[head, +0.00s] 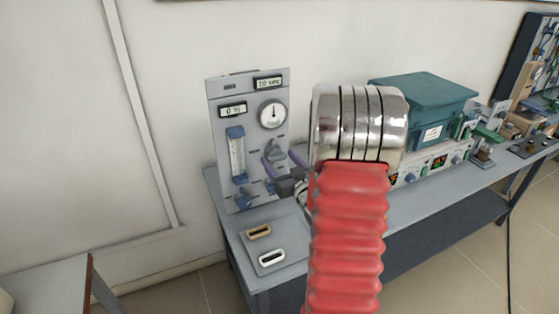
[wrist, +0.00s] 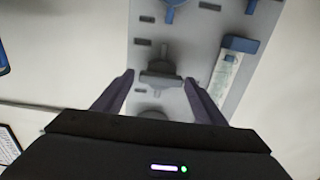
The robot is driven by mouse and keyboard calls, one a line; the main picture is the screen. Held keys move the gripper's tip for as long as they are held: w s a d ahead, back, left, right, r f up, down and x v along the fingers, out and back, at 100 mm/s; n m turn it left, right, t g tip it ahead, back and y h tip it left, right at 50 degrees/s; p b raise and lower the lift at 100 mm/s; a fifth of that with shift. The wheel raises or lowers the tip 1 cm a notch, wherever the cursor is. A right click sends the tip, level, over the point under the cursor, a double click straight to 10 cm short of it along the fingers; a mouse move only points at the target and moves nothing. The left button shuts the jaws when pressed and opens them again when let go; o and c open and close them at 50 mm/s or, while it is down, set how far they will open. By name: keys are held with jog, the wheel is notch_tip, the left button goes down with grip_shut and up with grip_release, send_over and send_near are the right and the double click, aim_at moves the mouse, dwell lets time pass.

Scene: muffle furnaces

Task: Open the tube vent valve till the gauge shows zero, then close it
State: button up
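A grey upright panel (head: 220,130) carries a round gauge (head: 272,114); its needle points roughly upward, and the scale is too small to read. Below the gauge is a dark grey valve knob (head: 276,148), which also shows in the wrist view (wrist: 160,72). The labels are not legible, so I cannot tell whether it is the tube vent valve. My gripper (wrist: 160,84) is open, with its two purple fingers spread on either side of this knob and visible gaps to both. In the head view my gripper (head: 278,156) is at the panel, partly hidden by my arm.
A flowmeter (head: 237,155) with blue ends is left of the knob. A blue knob (head: 242,198) is low on the panel. Two small displays sit at the top. A plate with two slotted pieces (head: 270,257) lies on the bench. A teal furnace (head: 430,98) stands right.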

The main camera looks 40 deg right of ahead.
jog(key=c, duration=0.7)
jog(key=shift+d, duration=0.25)
jog(key=shift+c, duration=0.6)
jog(key=shift+a, duration=0.15)
jog(key=shift+m, duration=0.4)
jog(key=m, duration=0.8)
jog(key=shift+s, duration=0.1)
jog(key=m, duration=0.4)
jog(key=shift+f, duration=0.15)
jog(key=m, duration=0.5)
jog(key=shift+d+f, duration=0.15)
jog(key=shift+d, duration=0.05)
